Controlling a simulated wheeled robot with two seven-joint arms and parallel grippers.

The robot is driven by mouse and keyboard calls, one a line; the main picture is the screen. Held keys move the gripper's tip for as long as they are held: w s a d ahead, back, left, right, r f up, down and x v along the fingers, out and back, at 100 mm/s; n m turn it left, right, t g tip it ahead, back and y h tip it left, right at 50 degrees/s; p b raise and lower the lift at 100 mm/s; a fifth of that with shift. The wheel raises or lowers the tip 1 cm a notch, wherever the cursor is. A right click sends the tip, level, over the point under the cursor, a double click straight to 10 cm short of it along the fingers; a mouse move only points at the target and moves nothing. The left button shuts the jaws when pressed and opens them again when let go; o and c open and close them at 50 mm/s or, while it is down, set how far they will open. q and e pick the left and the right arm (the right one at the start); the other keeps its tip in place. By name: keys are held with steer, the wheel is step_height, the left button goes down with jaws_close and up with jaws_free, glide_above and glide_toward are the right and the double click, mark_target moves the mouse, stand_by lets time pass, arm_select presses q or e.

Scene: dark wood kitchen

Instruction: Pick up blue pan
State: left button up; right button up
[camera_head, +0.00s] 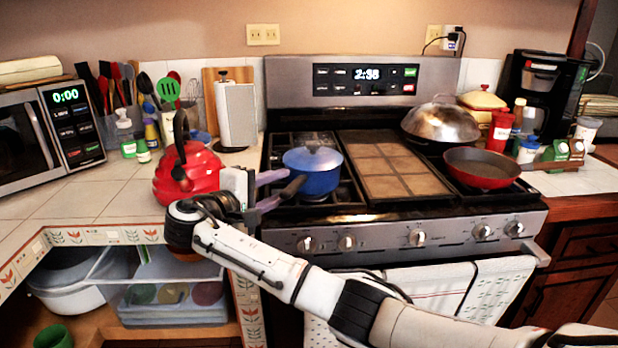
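The blue pan (319,180) sits on the left front burner of the stove, with a blue lid on top. Its dark handle (294,187) points toward the front left. My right gripper (279,190) is at the end of this handle. Its two fingers are apart, one above and one below the handle's end. I cannot tell whether either finger touches it. My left gripper is not in view.
A red kettle (188,172) stands on the counter just left of and behind my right gripper. A griddle (390,168) lies right of the blue pan, and a red pan (482,166) is at the stove's right. Stove knobs (347,243) line the front.

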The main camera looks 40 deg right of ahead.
mark_target(293, 180)
steer(key=x, duration=0.5)
steer(key=shift+s+d+r+p, duration=0.15)
steer(key=shift+d+p, duration=0.1)
steer(key=shift+p, duration=0.05)
jaws_close()
stand_by(1.0)
steer(key=shift+r, duration=0.15)
